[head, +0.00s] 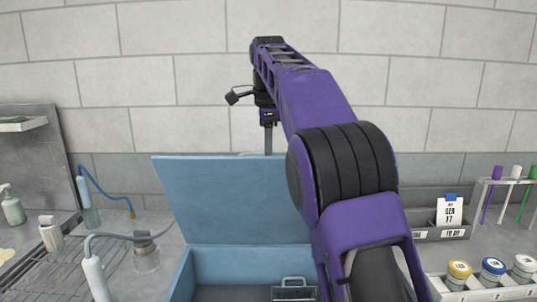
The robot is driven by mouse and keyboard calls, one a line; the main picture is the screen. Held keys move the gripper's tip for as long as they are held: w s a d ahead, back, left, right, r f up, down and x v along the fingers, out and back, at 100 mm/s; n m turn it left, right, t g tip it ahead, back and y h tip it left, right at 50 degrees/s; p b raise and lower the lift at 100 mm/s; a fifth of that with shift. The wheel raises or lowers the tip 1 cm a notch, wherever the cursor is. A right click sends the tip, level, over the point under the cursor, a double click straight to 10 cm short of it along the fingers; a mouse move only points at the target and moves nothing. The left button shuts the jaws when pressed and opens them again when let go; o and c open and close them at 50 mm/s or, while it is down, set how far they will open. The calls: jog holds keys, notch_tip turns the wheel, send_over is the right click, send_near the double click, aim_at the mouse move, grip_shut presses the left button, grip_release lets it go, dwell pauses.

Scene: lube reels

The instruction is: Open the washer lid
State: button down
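The washer is a light blue box (245,262) in the lower middle of the head view. Its blue lid (235,200) stands raised at the back, nearly upright, and the inside of the box shows. My gripper (268,145) points down at the lid's top edge. Its fingertips end at or behind that edge, so I cannot tell whether they touch the lid or whether they are open. A pale piece shows just above the edge beside the fingers. A wire-handled basket (293,289) sits inside the box. My purple arm hides the lid's right part and the box's right side.
A drain grid (60,275), hoses and a clear jar (146,255) are left of the washer. A spray bottle (12,206) stands at far left. Lidded jars (492,268), labelled bins (450,218) and a tube rack (507,182) are at right. A block wall (140,80) is behind.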

jog(key=shift+w+d+f, duration=0.1)
jog(key=shift+f, duration=0.3)
jog(key=c, duration=0.8)
grip_release()
jog(key=shift+w, duration=0.25)
jog(key=shift+c, duration=0.2)
jog(key=shift+s+r, duration=0.1)
jog(key=shift+r, duration=0.05)
jog(key=shift+s, duration=0.1)
